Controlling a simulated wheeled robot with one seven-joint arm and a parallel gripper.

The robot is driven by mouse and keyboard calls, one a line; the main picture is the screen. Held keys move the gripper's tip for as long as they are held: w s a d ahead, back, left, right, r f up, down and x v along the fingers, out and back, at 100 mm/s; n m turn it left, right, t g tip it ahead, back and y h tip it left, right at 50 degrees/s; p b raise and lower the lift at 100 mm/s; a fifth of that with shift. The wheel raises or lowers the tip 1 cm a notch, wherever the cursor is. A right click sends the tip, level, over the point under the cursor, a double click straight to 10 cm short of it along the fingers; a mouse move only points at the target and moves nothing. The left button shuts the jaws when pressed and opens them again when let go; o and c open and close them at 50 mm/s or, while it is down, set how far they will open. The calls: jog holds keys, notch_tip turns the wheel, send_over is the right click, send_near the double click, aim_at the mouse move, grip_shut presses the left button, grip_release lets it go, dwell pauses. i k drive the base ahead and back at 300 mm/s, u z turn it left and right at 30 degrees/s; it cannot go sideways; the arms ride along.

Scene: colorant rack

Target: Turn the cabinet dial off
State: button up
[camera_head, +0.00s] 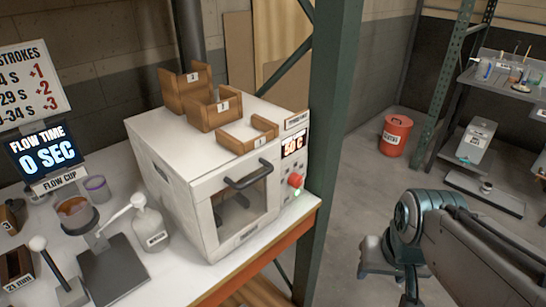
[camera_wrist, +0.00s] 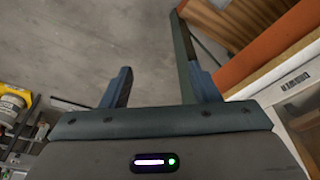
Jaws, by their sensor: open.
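The white cabinet (camera_head: 175,160) stands on the bench, with a glass door and a black handle (camera_head: 249,175). Its red dial (camera_head: 295,181) is at the lower right of the front, with a green glow just below it. A red lit display (camera_head: 293,146) above the dial reads about 50 C. In the head view my arm is at the lower right, well apart from the dial; my fingertips cannot be made out there. In the wrist view my gripper (camera_wrist: 160,88) is open, with nothing between its fingers. The dial does not show in the wrist view.
A green rack post (camera_head: 331,110) rises just right of the cabinet. Wooden holders (camera_head: 212,105) sit on its top. A white bottle (camera_head: 148,225) and cups stand left of it. A red bin (camera_head: 396,135) is on the floor behind; the floor between is clear.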

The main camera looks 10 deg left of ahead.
aim_at(295, 180)
jog(key=u, duration=1.85)
jog(key=k, duration=0.9)
jog(key=z, duration=1.7)
jog(key=i, duration=0.5)
jog(key=z, duration=0.05)
